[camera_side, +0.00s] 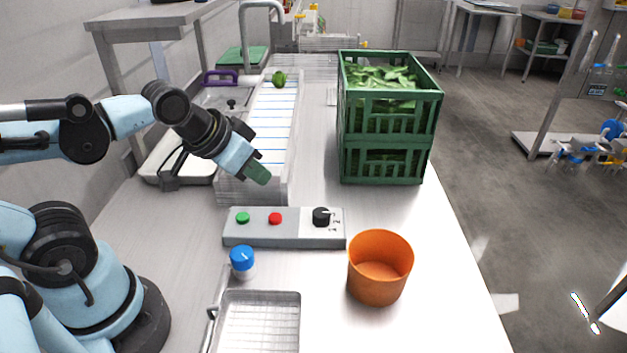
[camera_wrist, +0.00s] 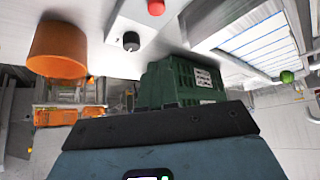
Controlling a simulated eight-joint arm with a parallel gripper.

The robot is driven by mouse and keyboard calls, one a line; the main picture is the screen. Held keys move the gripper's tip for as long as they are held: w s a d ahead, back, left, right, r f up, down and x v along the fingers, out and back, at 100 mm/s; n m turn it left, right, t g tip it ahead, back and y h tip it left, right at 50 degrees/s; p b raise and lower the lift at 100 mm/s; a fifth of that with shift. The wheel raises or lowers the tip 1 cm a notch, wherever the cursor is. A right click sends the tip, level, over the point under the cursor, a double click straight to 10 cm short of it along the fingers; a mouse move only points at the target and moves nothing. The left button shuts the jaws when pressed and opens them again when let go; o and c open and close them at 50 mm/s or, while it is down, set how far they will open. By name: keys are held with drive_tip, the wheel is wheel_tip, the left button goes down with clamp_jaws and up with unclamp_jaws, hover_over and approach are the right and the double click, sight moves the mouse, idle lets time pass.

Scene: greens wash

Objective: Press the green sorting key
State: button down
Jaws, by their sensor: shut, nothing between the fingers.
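The grey control box (camera_side: 284,237) lies on the white counter in the side view. On its top are a green key (camera_side: 243,218) at the left, a red key (camera_side: 275,218) in the middle and a black knob (camera_side: 321,216) at the right. My gripper (camera_side: 258,173) is shut and empty, above and beyond the box, apart from it. In the wrist view the red key (camera_wrist: 156,7) and the black knob (camera_wrist: 131,41) show at the top; the green key is not visible there. My gripper (camera_wrist: 160,125) fills the lower part of the wrist view.
An orange bowl (camera_side: 364,284) stands right of a blue-capped jar (camera_side: 242,262) and a wire-mesh tray (camera_side: 258,292). Green crates (camera_side: 381,160) with leaves stand at the back right. A slatted conveyor (camera_side: 270,125) with a green vegetable (camera_side: 279,79) runs behind my gripper.

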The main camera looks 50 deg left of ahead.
wheel_tip(320, 180, up, 4)
drive_tip(key=r+m+g, duration=0.1)
drive_tip(key=m+g, duration=0.6)
drive_tip(key=m, duration=0.2)
hover_over(243, 216)
drive_tip(key=shift+d+f+y, duration=0.25)
drive_tip(key=shift+d+y, duration=0.05)
drive_tip(key=shift+d, duration=0.1)
drive_tip(key=shift+f, duration=0.1)
drive_tip(key=shift+a+f, duration=0.15)
drive_tip(key=shift+f, duration=3.35)
drive_tip(key=shift+a+f, duration=0.15)
drive_tip(key=shift+f, duration=3.3)
